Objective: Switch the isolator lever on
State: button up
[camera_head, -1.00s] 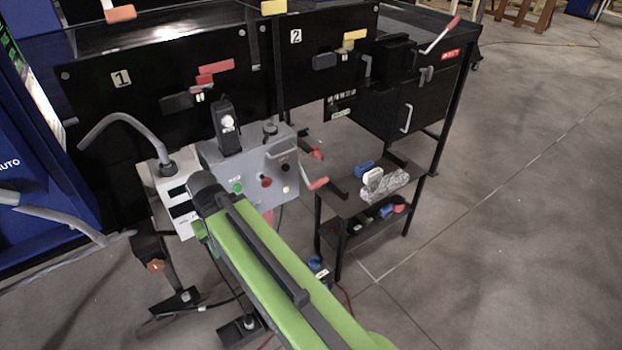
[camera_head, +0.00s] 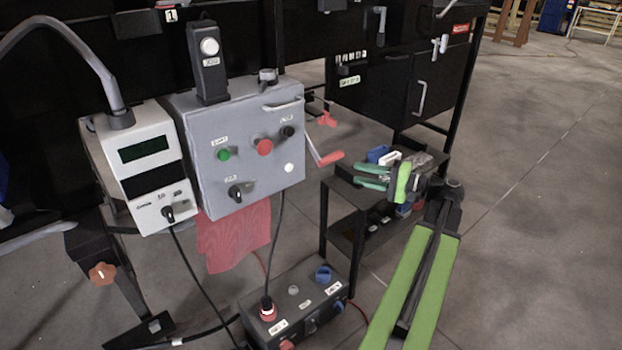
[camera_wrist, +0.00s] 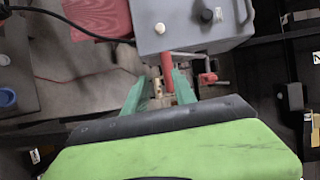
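A lever with a red handle (camera_head: 330,158) hangs on the right side of the grey control box (camera_head: 250,165), its grey shaft slanting down and right. It looks like the isolator lever, but no readable label confirms this. My gripper (camera_head: 356,175) has its green fingers apart and points left at the lever, to its right. In the wrist view, the red handle (camera_wrist: 180,58) shows at the fingertips of my gripper (camera_wrist: 160,78), beneath the box. I cannot tell whether they touch. Nothing is clearly held.
A second small red handle (camera_head: 326,119) sits just above the lever. A white meter box (camera_head: 145,165) stands to the left. A black switch box (camera_head: 295,300) lies below, with cables. A black shelf (camera_head: 340,190) with small items stands behind my gripper. Open floor lies to the right.

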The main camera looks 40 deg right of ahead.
jog(key=w+a+t, duration=0.1)
jog(key=w+a, duration=0.1)
jog(key=w, duration=1.2)
jog(key=shift+w+a+r+m+h, duration=0.15)
jog(key=shift+a+r+m+h, duration=0.15)
jog(key=shift+a+r, duration=0.1)
jog(key=shift+c, duration=0.2)
grip_shut()
dwell(0.8)
